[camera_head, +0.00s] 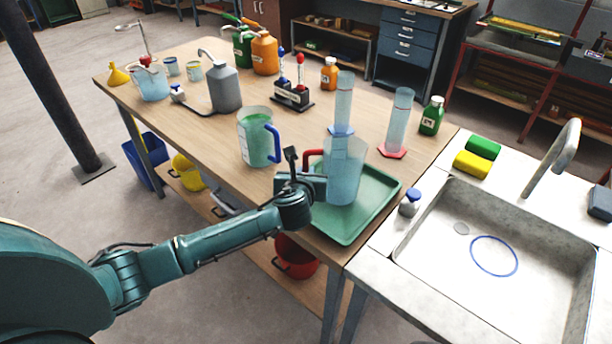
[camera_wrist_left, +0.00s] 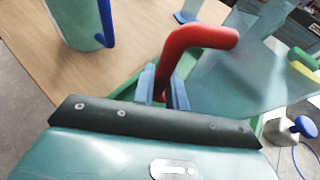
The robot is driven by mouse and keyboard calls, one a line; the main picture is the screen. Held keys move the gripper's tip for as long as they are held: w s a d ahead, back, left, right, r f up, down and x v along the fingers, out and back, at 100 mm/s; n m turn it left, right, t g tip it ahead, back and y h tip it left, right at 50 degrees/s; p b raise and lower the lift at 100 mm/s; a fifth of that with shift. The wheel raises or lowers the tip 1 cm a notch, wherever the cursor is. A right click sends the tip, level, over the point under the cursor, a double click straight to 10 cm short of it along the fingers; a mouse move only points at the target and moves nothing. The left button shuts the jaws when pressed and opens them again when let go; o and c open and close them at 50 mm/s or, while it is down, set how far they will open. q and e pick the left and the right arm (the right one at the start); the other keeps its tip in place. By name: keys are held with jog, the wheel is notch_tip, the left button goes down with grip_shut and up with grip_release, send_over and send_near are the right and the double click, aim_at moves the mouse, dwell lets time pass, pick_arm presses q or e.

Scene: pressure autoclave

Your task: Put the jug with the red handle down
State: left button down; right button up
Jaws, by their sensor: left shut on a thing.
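The jug with the red handle (camera_head: 346,172) is clear and bluish and looks upright. It is over the green tray (camera_head: 371,223) on the wooden table; I cannot tell whether its base touches the tray. My left gripper (camera_head: 308,184) is at the jug's left side, shut on its red handle. In the left wrist view the red handle (camera_wrist_left: 200,42) rises between the two fingers of the gripper (camera_wrist_left: 163,90), and the jug's clear body (camera_wrist_left: 235,80) is to the right. My right gripper is not in view.
A jug with a blue handle (camera_head: 256,137) stands left of the tray. Behind are two measuring cylinders, one on a red base (camera_head: 398,122), and a green bottle (camera_head: 431,116). The sink (camera_head: 500,250) is on the right, with a small blue-capped bottle (camera_head: 410,203) at its edge.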

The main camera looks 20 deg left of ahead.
pick_arm(q)
jog(key=shift+f, duration=0.3)
jog(key=c, duration=1.4)
grip_release()
jog(key=shift+c, duration=0.2)
